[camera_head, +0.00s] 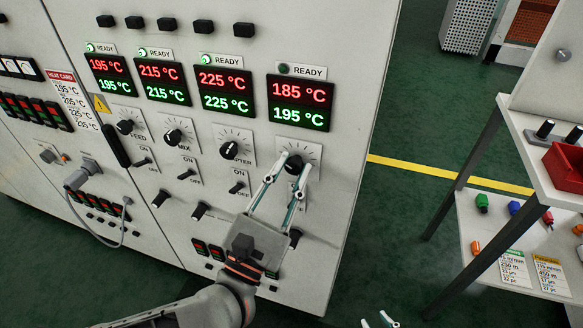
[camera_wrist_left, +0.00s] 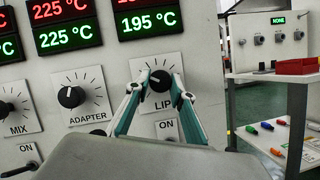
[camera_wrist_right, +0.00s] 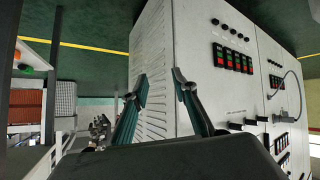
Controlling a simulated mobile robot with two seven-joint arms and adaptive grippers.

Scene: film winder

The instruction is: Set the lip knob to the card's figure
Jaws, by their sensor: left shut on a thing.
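The black lip knob (camera_head: 294,165) sits on its white dial plate at the right end of the knob row. My left gripper (camera_head: 285,165) is shut on the lip knob; its fingertips flank the knob in the left wrist view (camera_wrist_left: 159,82). The lip display (camera_head: 300,103) reads 185 °C in red over 195 °C in green, and its READY lamp is dark. My right gripper (camera_wrist_right: 161,83) is open and empty, away from the panel knobs.
The feed, mix and adapter (camera_head: 229,150) knobs stand left of the lip knob, with ON/OFF switches below. Their displays show matching pairs, 195, 215 and 225 °C, with lit READY lamps. A shelf table (camera_head: 520,225) with a red bin (camera_head: 566,168) stands right.

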